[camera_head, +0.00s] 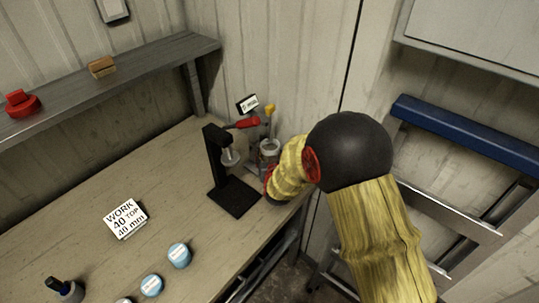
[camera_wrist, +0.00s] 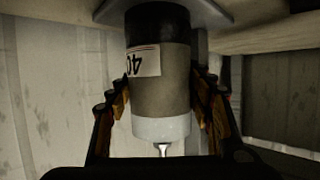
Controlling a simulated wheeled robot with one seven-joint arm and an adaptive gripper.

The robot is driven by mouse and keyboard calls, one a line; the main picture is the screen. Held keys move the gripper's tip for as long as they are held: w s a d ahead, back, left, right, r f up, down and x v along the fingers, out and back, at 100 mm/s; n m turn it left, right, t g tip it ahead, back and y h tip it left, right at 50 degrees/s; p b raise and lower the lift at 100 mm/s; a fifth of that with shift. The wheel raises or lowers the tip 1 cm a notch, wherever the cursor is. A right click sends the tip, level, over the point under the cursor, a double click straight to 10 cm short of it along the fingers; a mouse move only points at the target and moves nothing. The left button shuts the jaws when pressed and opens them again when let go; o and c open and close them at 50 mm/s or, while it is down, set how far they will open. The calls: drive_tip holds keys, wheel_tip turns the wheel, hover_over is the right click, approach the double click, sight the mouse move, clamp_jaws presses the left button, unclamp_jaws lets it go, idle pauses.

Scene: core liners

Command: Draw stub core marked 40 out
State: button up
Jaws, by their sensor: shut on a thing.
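The stub core (camera_wrist: 162,100) fills the middle of the wrist view. It is a grey-brown cylinder with a dark band at one end, a pale ring at the other, and a label reading 40, seen upside down. My gripper (camera_wrist: 162,88) has a finger on each side of it and is shut on it. A thin shiny rod (camera_wrist: 162,149) shows beyond the pale ring. In the head view my yellow-sleeved arm reaches to the bench's back right corner and hides most of the gripper and the core.
A black stand (camera_head: 214,160) with a metal plunger stands just left of my gripper on the bench (camera_head: 100,190). A red-handled tool (camera_head: 247,122) and small tag are behind. A work card (camera_head: 125,219) and blue-topped pots (camera_head: 179,255) lie in front. A wall shelf (camera_head: 120,75) runs above left.

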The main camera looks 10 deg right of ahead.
drive_tip(key=shift+r, duration=0.1)
drive_tip(key=shift+c, duration=0.4)
drive_tip(key=shift+r, duration=0.3)
drive_tip(key=shift+d, duration=0.1)
drive_tip(key=shift+s+d+b, duration=0.25)
drive_tip(key=shift+s+d, duration=1.2)
drive_tip(key=shift+s, duration=0.55)
drive_tip(key=shift+s+d+b, duration=0.2)
drive_tip(key=shift+s+d, duration=1.25)
drive_tip(key=shift+s, duration=0.6)
drive_tip(key=shift+s+d+b, duration=0.25)
drive_tip(key=shift+s+d, duration=1.2)
drive_tip(key=shift+s, duration=0.55)
drive_tip(key=shift+r, duration=0.1)
drive_tip(key=shift+r+p, duration=1.5)
drive_tip(key=shift+r, duration=0.95)
